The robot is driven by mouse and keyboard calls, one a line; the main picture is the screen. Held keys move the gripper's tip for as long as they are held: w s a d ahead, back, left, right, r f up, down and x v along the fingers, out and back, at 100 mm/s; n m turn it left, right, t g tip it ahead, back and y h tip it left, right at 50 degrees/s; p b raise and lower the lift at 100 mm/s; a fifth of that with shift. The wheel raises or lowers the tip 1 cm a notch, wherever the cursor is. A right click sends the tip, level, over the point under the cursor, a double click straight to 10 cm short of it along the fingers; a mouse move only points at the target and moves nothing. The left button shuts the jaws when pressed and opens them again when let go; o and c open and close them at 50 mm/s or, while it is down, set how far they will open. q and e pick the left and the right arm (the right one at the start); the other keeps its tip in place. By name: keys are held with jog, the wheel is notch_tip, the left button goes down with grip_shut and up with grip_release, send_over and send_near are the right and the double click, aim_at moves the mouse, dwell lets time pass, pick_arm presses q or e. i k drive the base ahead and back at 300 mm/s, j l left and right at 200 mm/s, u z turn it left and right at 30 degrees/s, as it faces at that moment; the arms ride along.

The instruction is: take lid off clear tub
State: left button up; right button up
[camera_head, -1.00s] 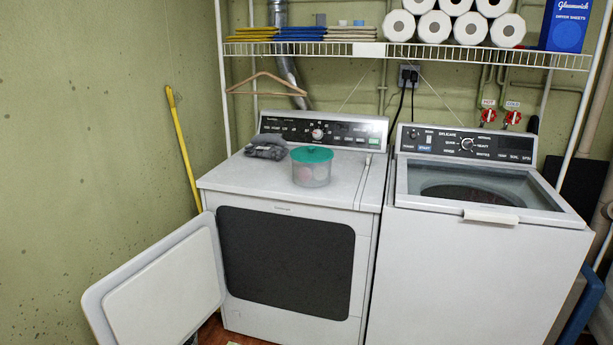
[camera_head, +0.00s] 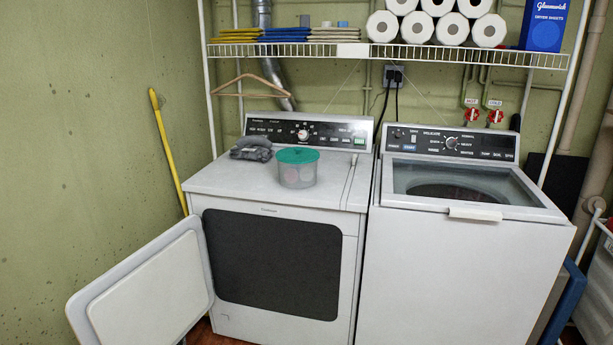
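The clear tub (camera_head: 297,176) stands upright on top of the dryer (camera_head: 229,184), right of its middle. Its teal lid (camera_head: 298,156) sits on it and covers the top. Something pinkish shows faintly through the tub's wall. Neither of my grippers is in view.
A grey folded cloth (camera_head: 251,149) lies left of the tub. The dryer's door (camera_head: 150,290) hangs open to the front left. The washer (camera_head: 463,270) stands to the right. Above, a wire shelf (camera_head: 400,53) holds paper rolls (camera_head: 437,29), folded cloths and a blue box (camera_head: 544,25). A hanger (camera_head: 245,85) hangs below.

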aim_at(292, 155)
jog(key=i+j+z, duration=0.15)
jog(key=i+j, duration=0.2)
jog(key=i, duration=0.35)
jog(key=i+j+z, duration=0.2)
jog(key=i+j, duration=0.3)
jog(key=i, duration=0.2)
jog(key=i+j+z, duration=0.15)
jog(key=i+j, duration=0.4)
jog(key=i, duration=0.1)
